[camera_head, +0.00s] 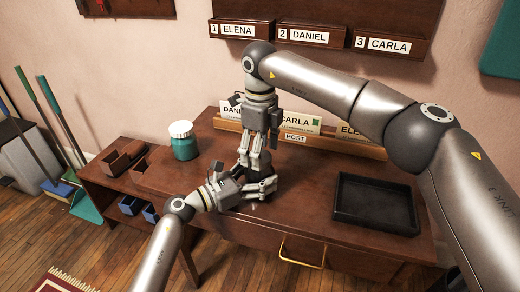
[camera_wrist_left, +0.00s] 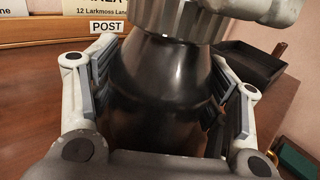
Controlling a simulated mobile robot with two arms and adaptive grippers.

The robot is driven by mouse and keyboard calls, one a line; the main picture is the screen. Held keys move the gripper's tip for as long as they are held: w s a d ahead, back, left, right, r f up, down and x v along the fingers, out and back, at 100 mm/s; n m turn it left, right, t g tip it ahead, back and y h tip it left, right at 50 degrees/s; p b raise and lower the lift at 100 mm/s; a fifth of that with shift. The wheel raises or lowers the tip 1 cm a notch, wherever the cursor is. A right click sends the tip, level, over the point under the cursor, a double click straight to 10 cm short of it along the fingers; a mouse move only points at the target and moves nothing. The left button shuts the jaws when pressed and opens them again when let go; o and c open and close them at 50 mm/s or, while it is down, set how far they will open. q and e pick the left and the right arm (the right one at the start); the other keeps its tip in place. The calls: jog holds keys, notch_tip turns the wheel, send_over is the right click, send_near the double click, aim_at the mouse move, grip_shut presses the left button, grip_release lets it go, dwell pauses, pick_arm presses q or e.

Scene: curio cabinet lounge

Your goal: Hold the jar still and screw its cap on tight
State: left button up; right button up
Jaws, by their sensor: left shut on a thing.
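The jar (camera_wrist_left: 160,85) is dark and glossy, with a sloping shoulder, and stands upright between my left fingers in the left wrist view. A ribbed silver cap (camera_wrist_left: 175,20) sits at its top; whether it is tight does not show. My left gripper (camera_head: 262,188) comes in low over the table and is shut around the jar's body. My right gripper (camera_head: 256,160) points straight down above it, with a pale finger against the cap's right side in the left wrist view. In the head view the grippers mostly hide the jar and cap. The right grip on the cap is unclear.
A teal jar with a white lid (camera_head: 184,140) stands on the wooden table to the left. A black tray (camera_head: 377,228) lies to the right. A card rack marked POST (camera_head: 345,145) runs behind the grippers. Small wooden boxes (camera_head: 122,158) are at far left.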

jog(key=n, duration=0.7)
jog(key=shift+n, duration=0.4)
